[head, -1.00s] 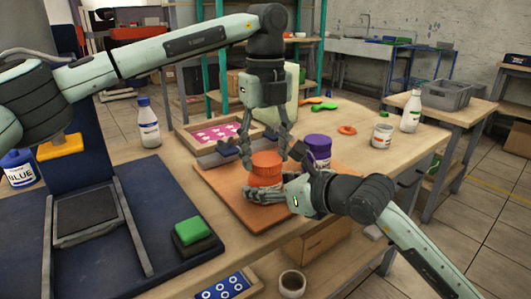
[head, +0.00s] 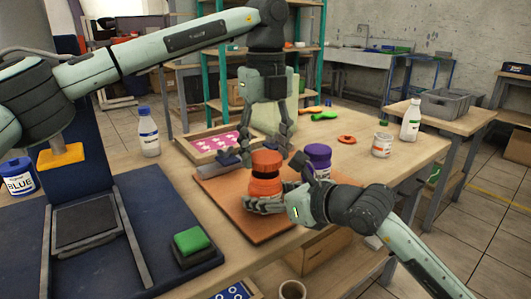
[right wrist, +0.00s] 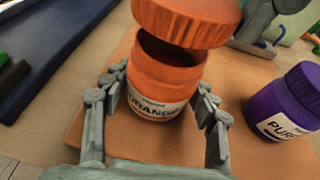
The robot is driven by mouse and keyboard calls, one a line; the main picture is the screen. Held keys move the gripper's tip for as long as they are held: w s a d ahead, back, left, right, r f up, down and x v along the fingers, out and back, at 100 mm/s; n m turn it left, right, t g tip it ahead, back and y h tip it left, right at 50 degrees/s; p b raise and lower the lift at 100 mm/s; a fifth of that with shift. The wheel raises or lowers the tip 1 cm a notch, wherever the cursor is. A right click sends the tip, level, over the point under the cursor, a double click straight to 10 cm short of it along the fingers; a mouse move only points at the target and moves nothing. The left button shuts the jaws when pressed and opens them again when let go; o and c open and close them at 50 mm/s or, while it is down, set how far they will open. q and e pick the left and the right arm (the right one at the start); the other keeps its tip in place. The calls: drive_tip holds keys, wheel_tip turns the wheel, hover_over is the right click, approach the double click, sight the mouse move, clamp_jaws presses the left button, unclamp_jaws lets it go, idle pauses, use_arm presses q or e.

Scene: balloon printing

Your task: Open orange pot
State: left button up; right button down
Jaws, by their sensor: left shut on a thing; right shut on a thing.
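The orange pot (head: 264,187) stands upright on the orange-brown board, its label facing my right wrist camera. My right gripper (head: 262,204) is shut around its lower body; in the right wrist view the fingers flank the pot (right wrist: 166,74) on both sides. The orange lid (head: 266,159) is off the rim and held above the pot by my left gripper (head: 265,153), which points down. In the right wrist view the lid (right wrist: 187,20) hangs over the pot's dark open mouth, with a gap between them.
A purple pot (head: 318,154) stands close to the right of the orange pot, on the board (head: 225,190). A framed pink-patterned screen (head: 214,144) lies behind. A white jar (head: 382,144) and orange ring (head: 346,139) are farther right. Green and black blocks (head: 188,240) lie left.

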sight(265, 156)
use_arm(q)
drive_tip(key=shift+r, duration=1.6)
use_arm(e)
drive_tip(key=shift+c, duration=2.1)
unclamp_jaws()
drive_tip(key=shift+d, duration=0.1)
